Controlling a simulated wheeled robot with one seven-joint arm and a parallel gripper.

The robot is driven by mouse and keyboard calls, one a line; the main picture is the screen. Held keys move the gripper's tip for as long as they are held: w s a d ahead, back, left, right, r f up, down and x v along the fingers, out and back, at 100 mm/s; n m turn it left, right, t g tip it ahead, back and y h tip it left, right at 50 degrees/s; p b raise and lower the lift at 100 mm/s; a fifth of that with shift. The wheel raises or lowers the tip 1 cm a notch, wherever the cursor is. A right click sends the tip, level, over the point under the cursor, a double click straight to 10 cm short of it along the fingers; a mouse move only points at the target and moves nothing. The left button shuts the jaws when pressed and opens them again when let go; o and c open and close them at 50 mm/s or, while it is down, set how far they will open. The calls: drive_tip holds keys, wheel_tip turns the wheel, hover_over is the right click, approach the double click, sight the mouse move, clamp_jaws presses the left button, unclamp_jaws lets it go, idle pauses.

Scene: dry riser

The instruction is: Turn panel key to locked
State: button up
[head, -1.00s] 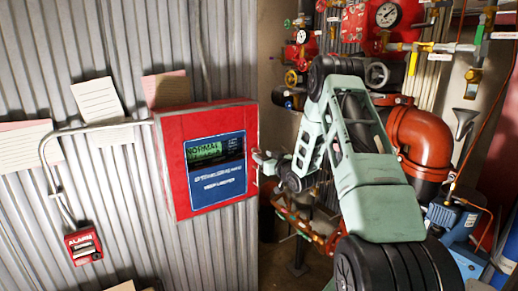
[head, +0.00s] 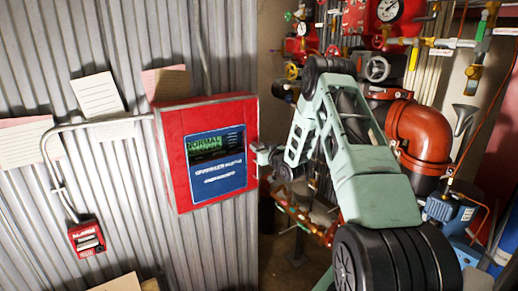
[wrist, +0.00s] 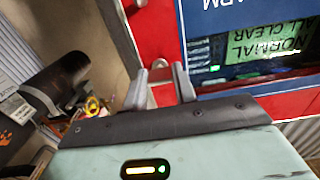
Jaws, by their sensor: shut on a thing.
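The red panel (head: 170,165) hangs on the corrugated wall, left of my arm. Its blue face has a green display (head: 206,145) reading NORMAL; in the wrist view the display (wrist: 270,45) reads NORMAL, ALL CLEAR. My gripper (head: 264,157) is at the panel's right edge. In the wrist view my gripper (wrist: 160,80) has its two fingers on either side of a small pale piece (wrist: 160,64) against the red casing, and is shut on it. This looks like the panel key, mostly hidden by the fingers. I cannot tell its turn angle.
A red alarm box (head: 87,238) and a pale conduit (head: 105,121) are on the wall left of the panel. Paper notes (head: 98,95) are above. Gauges, valves and a thick red-brown pipe (head: 412,133) crowd the right, behind my arm.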

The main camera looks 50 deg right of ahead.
drive_tip(key=shift+f+b, duration=0.15)
drive_tip(key=shift+b, duration=0.4)
drive_tip(key=n+b, duration=0.1)
drive_tip(key=b, duration=0.2)
drive_tip(key=n+b, duration=0.2)
drive_tip(key=b, duration=0.1)
drive_tip(key=shift+f, duration=0.25)
drive_tip(key=shift+o, duration=0.2)
drive_tip(key=n+b, duration=0.5)
drive_tip(key=b, duration=0.5)
drive_tip(key=shift+n+b, duration=0.3)
drive_tip(key=n+b, duration=0.5)
drive_tip(key=b, duration=0.4)
drive_tip(key=shift+c, duration=0.2)
drive_tip(key=n+b, duration=0.4)
drive_tip(key=b, duration=0.1)
drive_tip(key=shift+r+b, duration=0.3)
drive_tip(key=shift+r, duration=0.1)
drive_tip(key=o, duration=1)
drive_tip(key=shift+s, duration=0.1)
